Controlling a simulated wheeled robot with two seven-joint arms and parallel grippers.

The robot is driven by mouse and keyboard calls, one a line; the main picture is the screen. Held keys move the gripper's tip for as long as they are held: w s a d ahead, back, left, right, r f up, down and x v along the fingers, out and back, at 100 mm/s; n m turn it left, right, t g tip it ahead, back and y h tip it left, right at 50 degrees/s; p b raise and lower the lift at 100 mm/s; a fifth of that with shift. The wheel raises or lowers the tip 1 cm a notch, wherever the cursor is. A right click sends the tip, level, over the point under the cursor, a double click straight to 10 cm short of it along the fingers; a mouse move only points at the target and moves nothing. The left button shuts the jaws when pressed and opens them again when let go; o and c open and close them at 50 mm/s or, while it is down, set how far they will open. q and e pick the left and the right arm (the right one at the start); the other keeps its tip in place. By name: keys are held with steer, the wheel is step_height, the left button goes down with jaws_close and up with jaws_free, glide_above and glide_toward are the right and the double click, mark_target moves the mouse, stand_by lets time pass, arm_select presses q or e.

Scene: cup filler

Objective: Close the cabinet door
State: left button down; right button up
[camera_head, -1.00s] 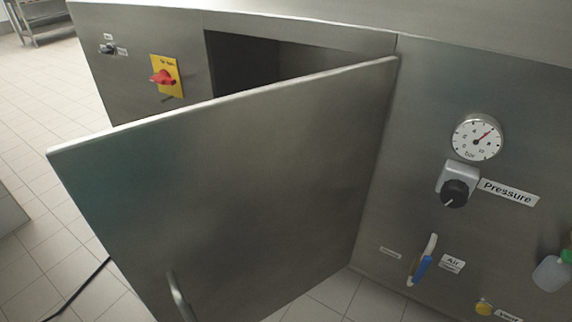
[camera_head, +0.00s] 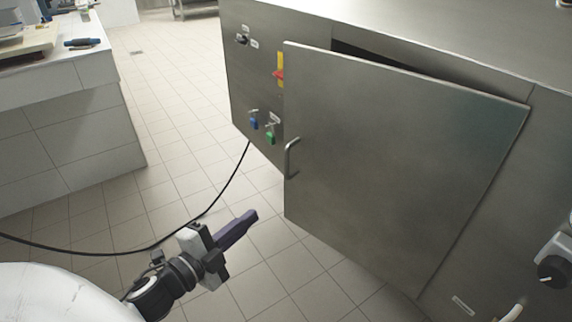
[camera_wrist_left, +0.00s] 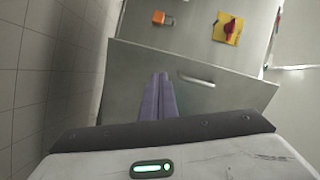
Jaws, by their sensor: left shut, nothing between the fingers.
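The grey steel cabinet door (camera_head: 390,160) stands partly open, hinged at its right side. A dark gap to the cabinet's inside shows above its top edge. Its bar handle (camera_head: 291,157) is near the door's left edge. The door (camera_wrist_left: 240,93) and its handle (camera_wrist_left: 196,80) also show in the left wrist view. My left gripper (camera_head: 252,216) is shut and empty, to the left of and below the handle, apart from the door in the head view. Its purple fingers (camera_wrist_left: 158,98) lie together in the left wrist view. My right gripper is not in view.
The steel cabinet front (camera_head: 258,65) carries a red and yellow switch (camera_head: 279,72) and blue and green padlocks (camera_head: 269,136). A black cable (camera_head: 215,200) crosses the tiled floor. A tiled counter (camera_head: 70,130) stands at the left. Floor between counter and cabinet is free apart from the cable.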

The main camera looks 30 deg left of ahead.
arm_select(q)
step_height(320, 180, up, 4)
steer(key=w+a+m+h, duration=0.1)
steer(key=a+m+h, duration=0.1)
steer(key=m, duration=0.3)
steer(key=w+d, duration=0.2)
steer(key=w, duration=1.2)
steer(key=shift+m+t, duration=0.4)
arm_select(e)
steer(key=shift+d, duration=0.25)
